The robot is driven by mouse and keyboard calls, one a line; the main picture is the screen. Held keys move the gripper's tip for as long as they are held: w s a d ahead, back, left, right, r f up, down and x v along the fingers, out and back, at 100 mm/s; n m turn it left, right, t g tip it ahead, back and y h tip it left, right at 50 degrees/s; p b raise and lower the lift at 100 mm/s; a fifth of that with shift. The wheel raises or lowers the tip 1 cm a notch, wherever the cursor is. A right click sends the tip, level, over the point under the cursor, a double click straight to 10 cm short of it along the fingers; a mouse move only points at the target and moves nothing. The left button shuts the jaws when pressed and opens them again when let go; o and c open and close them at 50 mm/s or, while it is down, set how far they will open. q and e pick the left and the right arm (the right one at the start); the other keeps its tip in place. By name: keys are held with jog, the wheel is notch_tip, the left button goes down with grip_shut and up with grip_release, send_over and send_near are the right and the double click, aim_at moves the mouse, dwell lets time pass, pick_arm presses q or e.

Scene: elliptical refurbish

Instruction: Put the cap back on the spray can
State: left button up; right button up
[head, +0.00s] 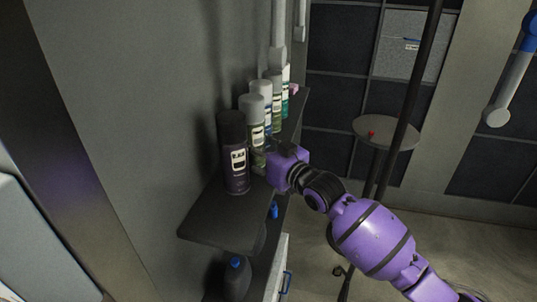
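Several spray cans stand upright in a row on a dark shelf (200,226) along the wall. The nearest is a dark purple-black can (235,160) with a black top. Behind it stands a can with a grey top (252,108), then another light-topped can (262,92) and more beyond. I cannot tell which can lacks its cap, and no loose cap can be made out for certain. My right gripper (267,158) is beside the row, just right of the dark can, pointing left toward the cans. Its fingers are mostly unclear, so its opening cannot be judged. My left gripper is out of view.
A small round table (388,134) with a small red object (371,134) stands at the back right, behind a dark pole (408,110). A dark bottle (237,278) and a blue item (274,211) sit below the shelf. The shelf's near end is bare.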

jog(key=v, duration=1.1)
jog(key=shift+s+d+f, duration=0.1)
